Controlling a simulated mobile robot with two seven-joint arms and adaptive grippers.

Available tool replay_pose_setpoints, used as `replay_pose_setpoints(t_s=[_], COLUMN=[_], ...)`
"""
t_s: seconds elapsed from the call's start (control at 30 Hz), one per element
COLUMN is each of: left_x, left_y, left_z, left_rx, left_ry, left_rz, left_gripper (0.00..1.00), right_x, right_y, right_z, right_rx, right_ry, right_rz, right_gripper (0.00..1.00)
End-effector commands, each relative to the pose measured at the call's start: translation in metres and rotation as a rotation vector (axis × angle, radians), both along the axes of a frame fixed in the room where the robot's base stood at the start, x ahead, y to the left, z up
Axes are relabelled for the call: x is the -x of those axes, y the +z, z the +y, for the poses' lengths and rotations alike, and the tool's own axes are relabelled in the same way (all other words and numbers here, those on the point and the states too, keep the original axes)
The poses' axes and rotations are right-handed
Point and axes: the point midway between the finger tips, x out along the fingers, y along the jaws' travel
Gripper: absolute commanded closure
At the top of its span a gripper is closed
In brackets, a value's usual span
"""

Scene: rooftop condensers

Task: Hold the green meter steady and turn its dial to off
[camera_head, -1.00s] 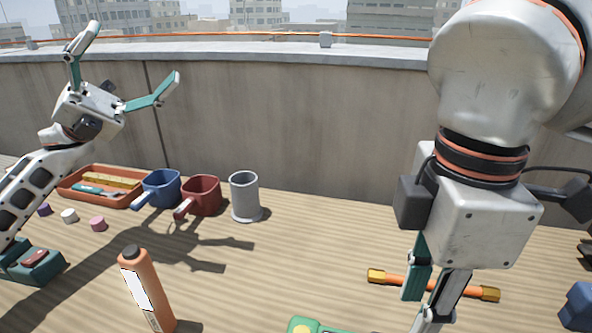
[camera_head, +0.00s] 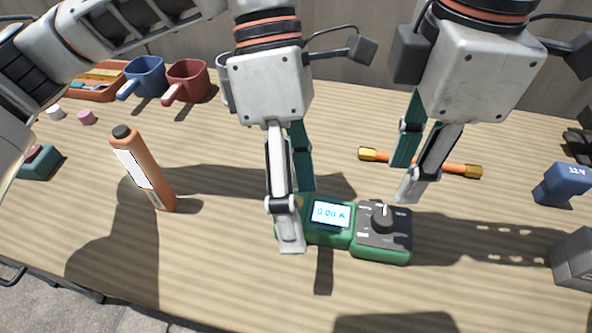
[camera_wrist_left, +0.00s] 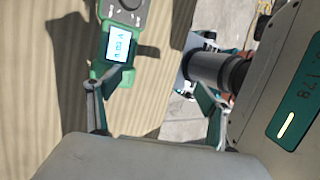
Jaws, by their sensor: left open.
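The green meter (camera_head: 340,236) lies flat on the wooden table. Its lit screen reads 0.00 A, and its dark dial (camera_head: 382,219) sits on the grey right-hand panel. My left gripper (camera_head: 296,216) is open, with its fingers at the meter's left end, one of them covering part of it. In the left wrist view the meter (camera_wrist_left: 101,69) shows beside one finger; I cannot tell if they touch. My right gripper (camera_head: 407,182) hangs above and behind the dial panel, fingers slightly apart and empty.
An orange bottle (camera_head: 147,170) stands to the left. An orange rod with yellow ends (camera_head: 440,166) lies behind the meter. Blue (camera_head: 148,78) and red (camera_head: 188,82) handled cups and a tray (camera_head: 90,92) stand at back left. A blue 12V block (camera_head: 563,184) and grey box (camera_head: 575,262) are at right.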

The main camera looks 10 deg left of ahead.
Motion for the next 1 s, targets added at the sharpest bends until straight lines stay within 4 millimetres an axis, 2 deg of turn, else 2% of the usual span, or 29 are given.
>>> replay_pose_setpoints(t_s=[0.13, 0.33, 0.57, 1.0], left_x=[-0.017, -0.039, -0.045, -0.045], left_y=[-0.017, -0.021, -0.031, -0.09], left_z=[0.007, 0.013, 0.014, 0.014], left_rx=[-0.139, -0.226, -0.246, -0.244], left_ry=[-0.057, -0.098, -0.107, -0.107], left_rz=[-0.215, -0.389, -0.434, -0.43], left_gripper=[0.21, 0.21, 0.21, 0.21], right_x=[0.0, 0.0, 0.0, 0.0], right_y=[0.0, 0.0, 0.0, 0.0], right_z=[0.0, 0.0, 0.0, 0.0], right_rx=[0.0, 0.0, 0.0, 0.0], right_ry=[0.0, 0.0, 0.0, 0.0], right_rz=[0.0, 0.001, 0.001, 0.0], right_gripper=[0.72, 0.72, 0.72, 0.72])
